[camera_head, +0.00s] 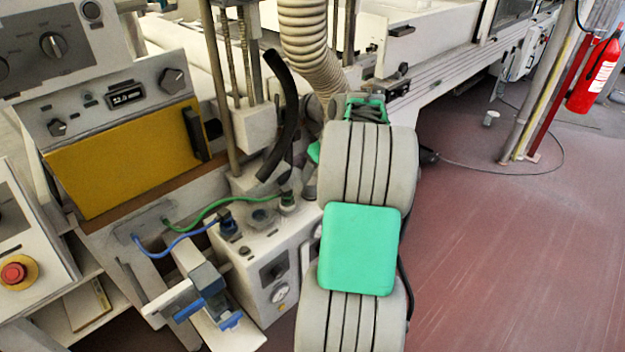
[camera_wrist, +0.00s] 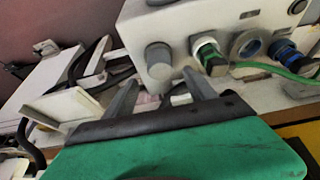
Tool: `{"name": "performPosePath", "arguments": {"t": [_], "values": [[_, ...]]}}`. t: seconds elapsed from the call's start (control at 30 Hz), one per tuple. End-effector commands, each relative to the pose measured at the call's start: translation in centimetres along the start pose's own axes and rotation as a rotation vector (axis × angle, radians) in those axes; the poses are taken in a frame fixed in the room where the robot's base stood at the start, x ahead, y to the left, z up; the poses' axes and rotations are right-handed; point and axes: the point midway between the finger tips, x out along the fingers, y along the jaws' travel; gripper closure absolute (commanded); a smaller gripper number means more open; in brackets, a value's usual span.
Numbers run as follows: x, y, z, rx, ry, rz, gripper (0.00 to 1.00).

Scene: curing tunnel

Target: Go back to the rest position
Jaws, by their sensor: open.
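My gripper (camera_wrist: 160,92) shows in the wrist view. Its two grey fingers stand apart and point up the picture, with nothing seen held between them. A white box (camera_wrist: 165,25) with a grey knob, a green-ringed plug and a blue plug lies just beyond the fingertips; I cannot tell whether they touch it. In the head view my arm rises in front of the machine.
A cream box (camera_head: 255,262) with green and blue cables stands left of my arm. A black hose (camera_head: 282,118) and a ribbed duct (camera_head: 308,45) are close by. A yellow panel (camera_head: 125,160) is at left. Red floor at right is mostly open, with a fire extinguisher (camera_head: 595,75) beyond.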

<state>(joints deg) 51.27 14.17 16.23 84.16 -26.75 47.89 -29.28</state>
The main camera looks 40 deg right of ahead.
Motion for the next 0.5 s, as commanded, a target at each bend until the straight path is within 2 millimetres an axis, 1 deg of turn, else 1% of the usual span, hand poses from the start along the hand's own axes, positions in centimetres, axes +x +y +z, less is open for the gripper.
{"name": "performPosePath", "arguments": {"t": [0.03,0.13,0.5], "values": [[-0.51,0.00,0.00,0.000,0.001,0.000,0.36],[-0.97,-0.04,0.03,0.001,-0.001,0.000,0.36],[-0.96,-0.04,0.00,0.000,0.000,0.000,0.36]]}}
